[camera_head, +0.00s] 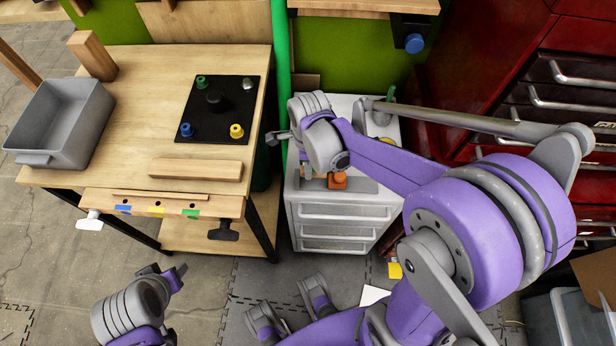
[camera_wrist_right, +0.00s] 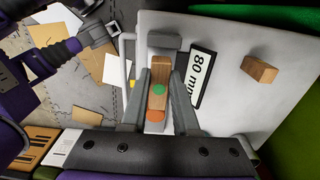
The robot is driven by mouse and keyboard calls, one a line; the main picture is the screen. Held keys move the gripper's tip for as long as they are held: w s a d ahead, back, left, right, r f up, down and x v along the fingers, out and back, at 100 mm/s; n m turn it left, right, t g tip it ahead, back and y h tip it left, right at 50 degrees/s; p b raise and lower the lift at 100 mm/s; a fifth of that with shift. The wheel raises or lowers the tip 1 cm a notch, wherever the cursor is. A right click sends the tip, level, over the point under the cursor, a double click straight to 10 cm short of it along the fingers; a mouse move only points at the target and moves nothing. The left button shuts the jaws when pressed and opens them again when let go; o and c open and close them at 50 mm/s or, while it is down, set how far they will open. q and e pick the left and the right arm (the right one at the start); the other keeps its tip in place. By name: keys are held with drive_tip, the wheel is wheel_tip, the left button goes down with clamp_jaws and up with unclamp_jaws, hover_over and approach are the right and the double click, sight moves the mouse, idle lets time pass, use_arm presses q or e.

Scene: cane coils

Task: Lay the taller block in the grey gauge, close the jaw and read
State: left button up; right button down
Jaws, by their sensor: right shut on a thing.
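A wooden block (camera_wrist_right: 159,72) with a green dot lies between the fingers of my right gripper (camera_wrist_right: 164,82) in the right wrist view. The gripper is shut on it. An orange round part shows at the block's near end; I cannot tell whether it belongs to the block. The grey gauge (camera_wrist_right: 165,41) shows around the block's far end and as a grey strip (camera_head: 364,186) in the head view. I cannot tell whether the block rests fully in it. A second, short wooden block (camera_wrist_right: 259,69) lies apart. My left gripper (camera_head: 170,277) is low over the floor, its fingers unclear.
The white drawer cabinet (camera_head: 345,215) carries the gauge and an "80 mm" card (camera_wrist_right: 203,76). The workbench (camera_head: 140,130) at left holds a grey bin (camera_head: 62,120), a black plate with knobs (camera_head: 218,108) and wooden pieces. Red drawers (camera_head: 570,85) stand at right.

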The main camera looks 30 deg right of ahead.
sight(309, 183)
drive_tip(key=shift+f+b, duration=0.4)
drive_tip(key=shift+f, duration=2.25)
drive_tip(key=shift+f, duration=0.2)
drive_tip(key=c, duration=0.7)
unclamp_jaws()
drive_tip(key=shift+r, duration=0.1)
drive_tip(key=shift+r, duration=0.1)
